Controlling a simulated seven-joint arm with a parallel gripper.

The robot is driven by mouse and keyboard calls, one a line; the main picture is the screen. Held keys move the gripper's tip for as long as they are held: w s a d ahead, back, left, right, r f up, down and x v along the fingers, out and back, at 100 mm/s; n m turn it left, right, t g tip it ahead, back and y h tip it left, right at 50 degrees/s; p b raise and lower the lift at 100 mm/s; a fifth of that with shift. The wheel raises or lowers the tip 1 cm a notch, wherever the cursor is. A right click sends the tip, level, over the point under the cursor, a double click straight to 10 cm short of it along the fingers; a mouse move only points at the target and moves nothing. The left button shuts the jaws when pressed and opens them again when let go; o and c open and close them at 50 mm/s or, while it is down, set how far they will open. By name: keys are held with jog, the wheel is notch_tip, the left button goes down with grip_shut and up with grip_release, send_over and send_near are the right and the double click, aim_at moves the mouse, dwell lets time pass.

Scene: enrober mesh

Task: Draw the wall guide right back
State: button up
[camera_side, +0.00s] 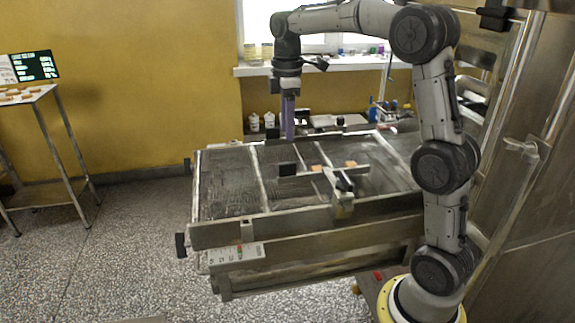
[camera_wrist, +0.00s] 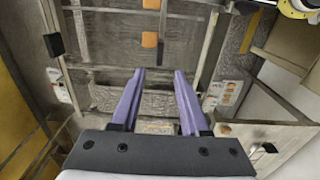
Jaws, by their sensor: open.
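A pale metal bar (camera_side: 312,176) that looks like the wall guide lies over the mesh belt (camera_side: 228,190) in the side view. A black block (camera_side: 287,168) sits at its left end and a clamp-like bracket (camera_side: 343,200) stands near its right end. In the wrist view I cannot tell for certain which rail is the guide. My gripper (camera_side: 288,134) points down with purple fingers over the far part of the belt frame, behind the black block and apart from it. In the wrist view the fingers (camera_wrist: 160,74) are spread with nothing between them.
Orange pieces (camera_side: 351,163) lie on the belt beside the bar, one also seen in the wrist view (camera_wrist: 149,39). Bottles and a shelf stand behind the belt. A steel cabinet (camera_side: 520,200) closes the right side. Open floor (camera_side: 120,270) lies to the left.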

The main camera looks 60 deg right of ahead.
aim_at(288, 165)
notch_tip(288, 165, down, 11)
jog(key=shift+f, duration=0.1)
dwell(0.3)
grip_shut()
dwell(1.4)
